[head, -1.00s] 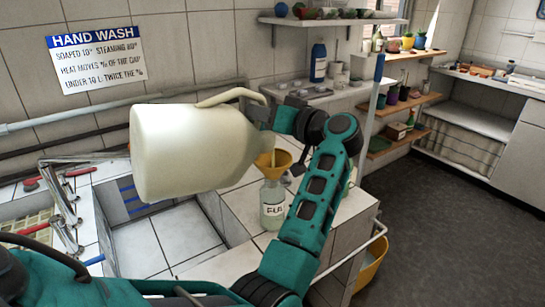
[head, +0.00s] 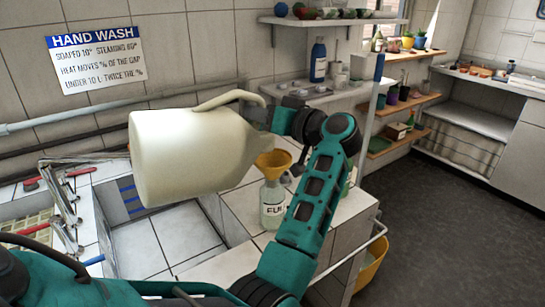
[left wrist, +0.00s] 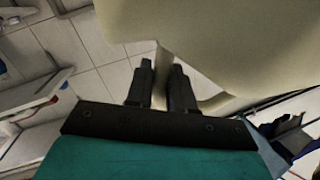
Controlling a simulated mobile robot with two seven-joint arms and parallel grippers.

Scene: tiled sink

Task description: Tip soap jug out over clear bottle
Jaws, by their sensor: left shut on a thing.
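The soap jug (head: 185,155) is a large cream jug, lying tilted on its side in the air with its base to the left and its spout end to the right. My left gripper (left wrist: 160,82) is shut on its handle, which passes between the fingers in the left wrist view. In the head view the fingers are partly hidden behind the handle. The clear bottle (head: 272,212) stands upright on the tiled counter with a lettered label. A yellow funnel (head: 273,162) sits in its neck, just below the jug's spout end. My right gripper is out of view.
A sink basin (head: 165,240) with a metal tap (head: 65,205) lies to the left. A blue bottle (head: 318,60) stands on the back shelf. A yellow bucket (head: 370,268) is below the counter's right side. Open floor lies to the right.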

